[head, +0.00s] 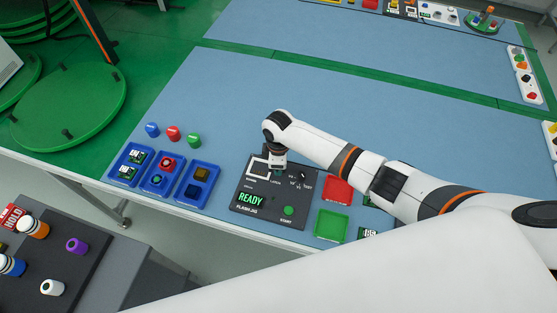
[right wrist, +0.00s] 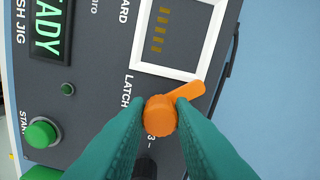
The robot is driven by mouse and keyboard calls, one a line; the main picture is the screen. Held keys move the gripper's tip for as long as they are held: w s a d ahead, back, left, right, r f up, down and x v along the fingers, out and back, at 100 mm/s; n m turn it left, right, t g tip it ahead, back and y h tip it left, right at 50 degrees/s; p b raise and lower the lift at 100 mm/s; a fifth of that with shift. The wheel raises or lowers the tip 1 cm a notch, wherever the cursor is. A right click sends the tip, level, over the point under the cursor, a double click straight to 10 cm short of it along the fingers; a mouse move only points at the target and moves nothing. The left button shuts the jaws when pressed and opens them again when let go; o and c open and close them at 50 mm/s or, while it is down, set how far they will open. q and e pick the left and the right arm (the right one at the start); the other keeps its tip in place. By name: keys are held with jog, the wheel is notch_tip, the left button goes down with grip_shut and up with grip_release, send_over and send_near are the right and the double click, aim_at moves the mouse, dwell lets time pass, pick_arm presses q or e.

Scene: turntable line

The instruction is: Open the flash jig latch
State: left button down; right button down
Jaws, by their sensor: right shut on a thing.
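The dark flash jig (head: 268,205) sits near the table's front edge, with a green READY display and a green START button (head: 289,210). In the right wrist view, the orange latch (right wrist: 190,92) has a round knob and an arm pointing up and right, reaching the corner of the white board frame (right wrist: 200,66). My right gripper (right wrist: 161,112) is shut on the latch knob, one green finger on each side. In the head view the right gripper (head: 279,165) is over the back of the jig and hides the latch. My left gripper is not in view.
Blue trays (head: 176,197) with boards and parts stand left of the jig, with blue, red and green buttons (head: 173,133) behind them. A red tray (head: 338,188) and a green tray (head: 331,225) are close on the right.

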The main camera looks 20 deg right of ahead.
jog(key=m+p, duration=0.2)
jog(key=m, duration=0.2)
jog(key=shift+r+m+p, duration=0.15)
jog(key=shift+m+p, duration=0.9)
jog(key=shift+m, duration=0.85)
jog(key=c, duration=1.3)
grip_release()
jog(key=shift+o, duration=0.2)
notch_tip(320, 180, up, 12)
jog(key=shift+f, duration=0.2)
